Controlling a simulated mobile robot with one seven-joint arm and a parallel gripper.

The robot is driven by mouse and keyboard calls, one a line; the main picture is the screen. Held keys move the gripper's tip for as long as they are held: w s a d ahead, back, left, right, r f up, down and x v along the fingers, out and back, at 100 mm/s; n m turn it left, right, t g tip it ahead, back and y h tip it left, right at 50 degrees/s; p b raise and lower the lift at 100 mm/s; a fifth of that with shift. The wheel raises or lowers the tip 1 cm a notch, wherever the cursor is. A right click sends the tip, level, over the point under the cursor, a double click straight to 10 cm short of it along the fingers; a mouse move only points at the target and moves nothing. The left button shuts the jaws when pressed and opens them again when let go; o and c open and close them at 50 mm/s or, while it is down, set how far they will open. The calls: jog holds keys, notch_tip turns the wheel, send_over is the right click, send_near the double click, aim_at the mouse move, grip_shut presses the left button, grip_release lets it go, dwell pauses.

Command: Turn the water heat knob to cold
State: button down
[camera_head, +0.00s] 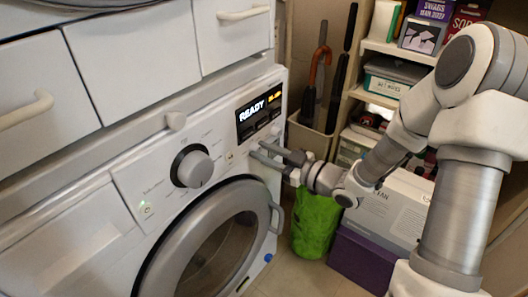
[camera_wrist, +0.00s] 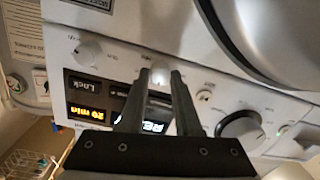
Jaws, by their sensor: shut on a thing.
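The white washing machine (camera_head: 120,235) has several controls on its front. My gripper (camera_head: 258,150) is shut on this knob, which the fingers mostly hide in the head view. A second small white knob (camera_wrist: 89,51) lies to the left in the wrist view. The large grey dial (camera_head: 194,168) with a dark ring is left of my gripper; it also shows in the wrist view (camera_wrist: 240,126). The markings around the small knob are unreadable.
The lit display (camera_head: 260,112) reads READY. The round door (camera_head: 215,245) is below the panel, with its handle (camera_head: 276,219) under my gripper. A green bag (camera_head: 315,222), a purple box (camera_head: 365,262) and loaded shelves (camera_head: 385,47) stand at the right.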

jog(key=c, duration=0.6)
grip_release()
jog(key=f+p+v, duration=0.1)
jog(key=p+v, duration=0.2)
jog(key=v, duration=1.4)
jog(key=shift+s+r+p, duration=0.2)
jog(key=shift+r+p, duration=0.15)
jog(key=shift+r, duration=0.05)
jog(key=shift+d, duration=0.15)
